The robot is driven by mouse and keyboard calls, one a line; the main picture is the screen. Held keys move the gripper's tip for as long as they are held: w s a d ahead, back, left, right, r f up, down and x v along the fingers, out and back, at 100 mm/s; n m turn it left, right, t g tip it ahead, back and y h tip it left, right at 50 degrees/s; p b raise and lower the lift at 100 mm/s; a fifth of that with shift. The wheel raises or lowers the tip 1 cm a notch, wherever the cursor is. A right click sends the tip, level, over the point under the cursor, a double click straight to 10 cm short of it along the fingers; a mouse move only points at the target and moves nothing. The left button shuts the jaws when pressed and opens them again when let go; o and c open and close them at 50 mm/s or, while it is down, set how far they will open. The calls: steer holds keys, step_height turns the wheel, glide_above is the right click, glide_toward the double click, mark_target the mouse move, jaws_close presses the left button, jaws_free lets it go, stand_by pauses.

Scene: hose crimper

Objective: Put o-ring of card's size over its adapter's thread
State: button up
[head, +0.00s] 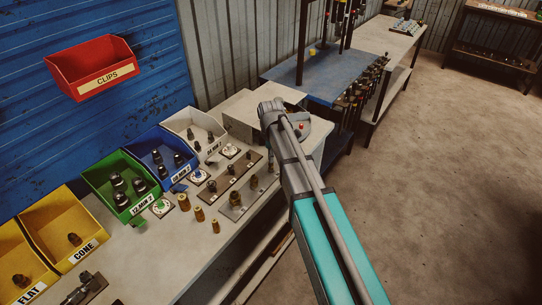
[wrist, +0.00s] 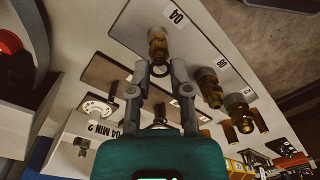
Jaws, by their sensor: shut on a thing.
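In the wrist view my gripper (wrist: 160,72) is shut on a small dark o-ring (wrist: 160,71), which shows between the fingertips. The brass adapter marked 04 (wrist: 158,44) stands on the steel plate (wrist: 130,30) just beyond the fingertips. The ring appears at the adapter's near end; I cannot tell whether it is around the thread or only in front of it. Two other brass adapters (wrist: 209,88) (wrist: 239,108) stand further along the plate. In the head view my arm's end hides the fingers. I cannot make out a size card.
A plate with upright pegs (head: 213,187) lies beside the adapter plate (head: 235,208). Yellow bins (head: 60,222) stand nearer.

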steer(key=shift+f+b, duration=0.55)
steer(key=shift+f, duration=0.1)
steer(key=o, duration=0.7)
steer(key=shift+r, duration=0.1)
step_height(320, 180, up, 8)
steer(key=p, duration=0.7)
steer(key=shift+f+p, duration=0.25)
steer(key=shift+p, duration=0.15)
steer(key=s+a+r+p, duration=0.1)
steer(key=s+a, duration=0.1)
steer(key=s+a+r+p, duration=0.1)
steer(key=s+a, duration=0.1)
steer(key=s+a+r+p, duration=0.2)
steer(key=s+a, duration=0.1)
steer(key=shift+s, duration=0.1)
stand_by(0.5)
